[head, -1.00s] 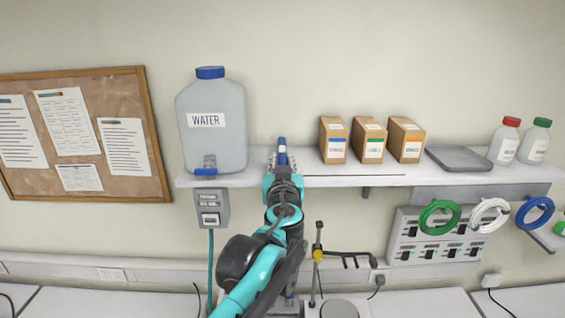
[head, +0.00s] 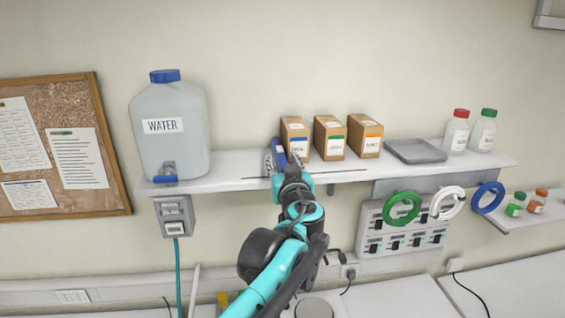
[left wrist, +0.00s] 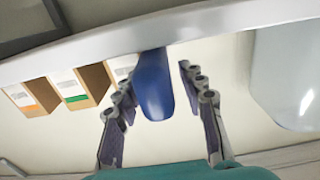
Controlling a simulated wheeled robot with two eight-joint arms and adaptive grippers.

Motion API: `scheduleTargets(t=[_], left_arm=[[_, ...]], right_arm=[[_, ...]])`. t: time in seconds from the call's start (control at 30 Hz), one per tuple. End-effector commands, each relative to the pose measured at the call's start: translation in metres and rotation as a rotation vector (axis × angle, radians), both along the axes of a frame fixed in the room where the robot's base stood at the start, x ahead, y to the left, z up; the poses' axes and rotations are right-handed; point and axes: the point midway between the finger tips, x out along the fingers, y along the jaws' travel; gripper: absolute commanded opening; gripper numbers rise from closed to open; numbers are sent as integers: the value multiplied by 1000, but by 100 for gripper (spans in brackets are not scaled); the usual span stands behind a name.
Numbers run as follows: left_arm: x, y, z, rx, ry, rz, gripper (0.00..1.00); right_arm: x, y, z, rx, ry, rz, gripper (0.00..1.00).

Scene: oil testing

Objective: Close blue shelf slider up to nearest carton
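The blue slider (head: 279,157) stands upright on the white wall shelf (head: 235,168), just left of the nearest carton (head: 296,140), which has a blue-striped label. In the left wrist view the slider (left wrist: 153,85) sits between the two fingers of my left gripper (left wrist: 158,76). The left-hand finger is close against it and a gap shows on the other side, so the gripper is open around it. In the head view my left gripper (head: 281,165) is at the shelf's front edge. The carton (left wrist: 122,66) is partly hidden by a finger; contact with the slider cannot be told.
Cartons with a green label (head: 329,138) and an orange label (head: 365,136) stand further right. A grey tray (head: 415,151) and two bottles (head: 456,132) follow. A water container (head: 170,140) stands on the left, with free shelf between it and the slider.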

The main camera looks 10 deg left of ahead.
Motion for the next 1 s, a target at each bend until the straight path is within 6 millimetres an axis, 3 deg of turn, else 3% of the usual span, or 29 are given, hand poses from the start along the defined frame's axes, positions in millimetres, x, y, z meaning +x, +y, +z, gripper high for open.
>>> scheduleTargets(t=[0.37, 0.8, 1.0], left_arm=[[-7, -3, 0, 0, 0, -3, 43], [-91, -27, -1, 0, 1, -4, 43], [-111, -33, -1, 0, 1, -2, 43]], right_arm=[[0, 0, 0, 0, 0, 0, 0], [0, 0, 0, 0, 0, 0, 0], [0, 0, 0, 0, 0, 0, 0]])
